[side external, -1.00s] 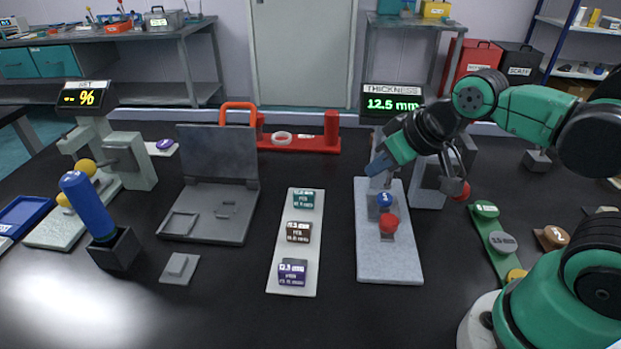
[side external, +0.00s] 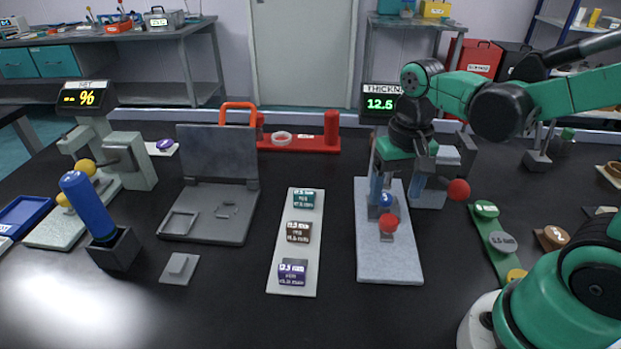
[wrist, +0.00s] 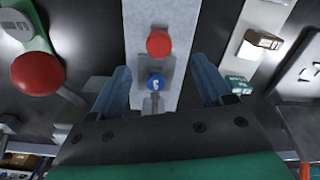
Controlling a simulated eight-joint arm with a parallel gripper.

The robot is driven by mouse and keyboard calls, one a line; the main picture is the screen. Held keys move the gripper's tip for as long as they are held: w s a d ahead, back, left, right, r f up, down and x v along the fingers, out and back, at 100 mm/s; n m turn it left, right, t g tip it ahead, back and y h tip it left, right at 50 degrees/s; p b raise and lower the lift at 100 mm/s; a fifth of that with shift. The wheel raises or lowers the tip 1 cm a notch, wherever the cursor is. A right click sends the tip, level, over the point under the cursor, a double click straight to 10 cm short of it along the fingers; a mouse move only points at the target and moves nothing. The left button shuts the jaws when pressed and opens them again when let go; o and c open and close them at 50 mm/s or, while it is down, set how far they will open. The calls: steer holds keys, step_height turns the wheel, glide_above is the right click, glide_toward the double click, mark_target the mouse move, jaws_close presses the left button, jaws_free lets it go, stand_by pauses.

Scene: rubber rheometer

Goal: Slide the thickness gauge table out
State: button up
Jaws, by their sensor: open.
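The thickness gauge has a grey-white base slab (side external: 388,255) and a dark display (side external: 380,100) behind it, reading 12.5 or so, partly covered by my arm. A small grey table with a red knob (side external: 389,224) sits on the slab, with a blue knob (side external: 386,200) just behind it. In the wrist view the red knob (wrist: 158,43) lies ahead and the blue knob (wrist: 156,82) lies between my fingers. My gripper (side external: 388,205) is open and points down over the gauge, its blue fingers on either side of the blue knob. I cannot tell whether they touch anything.
A red ball on a lever (side external: 458,189) stands close to the right of my gripper. A white strip with several labelled blocks (side external: 293,260) lies to the left. A green strip with round pieces (side external: 490,228) lies to the right. Dark bench between them is clear.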

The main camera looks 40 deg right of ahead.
mark_target(390, 220)
steer(key=shift+f, duration=2.85)
steer(key=shift+c, duration=0.3)
jaws_close()
